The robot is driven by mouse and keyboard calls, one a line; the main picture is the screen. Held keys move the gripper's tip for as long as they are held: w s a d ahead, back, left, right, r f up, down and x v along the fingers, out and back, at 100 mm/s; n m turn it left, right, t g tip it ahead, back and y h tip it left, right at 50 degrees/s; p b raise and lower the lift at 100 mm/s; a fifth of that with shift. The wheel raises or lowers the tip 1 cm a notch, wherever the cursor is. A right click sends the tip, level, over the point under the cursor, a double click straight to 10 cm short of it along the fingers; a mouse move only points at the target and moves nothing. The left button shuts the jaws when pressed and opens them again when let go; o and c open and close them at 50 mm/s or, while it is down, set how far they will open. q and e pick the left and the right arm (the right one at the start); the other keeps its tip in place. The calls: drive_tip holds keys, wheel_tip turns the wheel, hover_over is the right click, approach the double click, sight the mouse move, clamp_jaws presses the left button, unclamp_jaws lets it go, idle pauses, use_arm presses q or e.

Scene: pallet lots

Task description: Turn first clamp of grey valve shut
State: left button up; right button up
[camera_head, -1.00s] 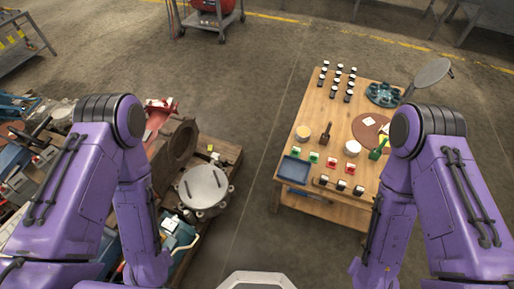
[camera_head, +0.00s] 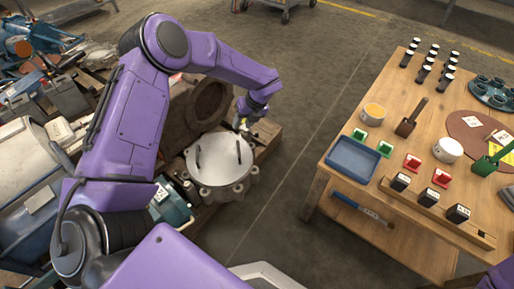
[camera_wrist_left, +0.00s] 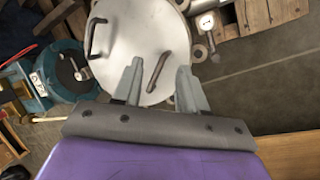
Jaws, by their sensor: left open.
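A round grey lid (camera_head: 220,160) with two dark bar handles and lugs around its rim lies among the parts at the centre left. I take it as part of the grey valve; I cannot tell which piece is its first clamp. The lid shows in the left wrist view (camera_wrist_left: 135,35), with one handle (camera_wrist_left: 158,72) between the fingertips in the picture. My left gripper (camera_head: 243,123) hangs near the lid's far right edge. Its two fingers (camera_wrist_left: 160,78) are apart and empty; contact cannot be told. My right gripper is out of view.
A brown round flange (camera_head: 208,103) stands behind the lid, close to my left arm. Machine parts crowd the left. A wooden table (camera_head: 392,165) at right holds a blue tray (camera_head: 353,158), black-and-white pieces and small red and green blocks. Bare floor lies between.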

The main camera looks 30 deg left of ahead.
use_arm(q)
drive_tip(key=w+d+n+t+h+b, duration=0.1)
drive_tip(key=w+d+n+h+b, duration=0.1)
drive_tip(key=w+n+h+b, duration=0.35)
drive_tip(key=n+y+b, duration=0.1)
drive_tip(key=n, duration=0.1)
hover_over(257, 132)
drive_tip(key=shift+m, duration=0.25)
wheel_tip(257, 132, down, 5)
drive_tip(key=shift+s+f, duration=0.1)
wheel_tip(257, 132, down, 4)
drive_tip(key=shift+r+b, duration=0.2)
drive_tip(key=shift+b, duration=0.8)
drive_tip(key=shift+f, duration=0.2)
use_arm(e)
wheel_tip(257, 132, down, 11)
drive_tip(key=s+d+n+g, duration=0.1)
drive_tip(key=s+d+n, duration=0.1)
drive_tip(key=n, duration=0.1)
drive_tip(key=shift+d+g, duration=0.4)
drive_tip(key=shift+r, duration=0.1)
use_arm(q)
clamp_jaws()
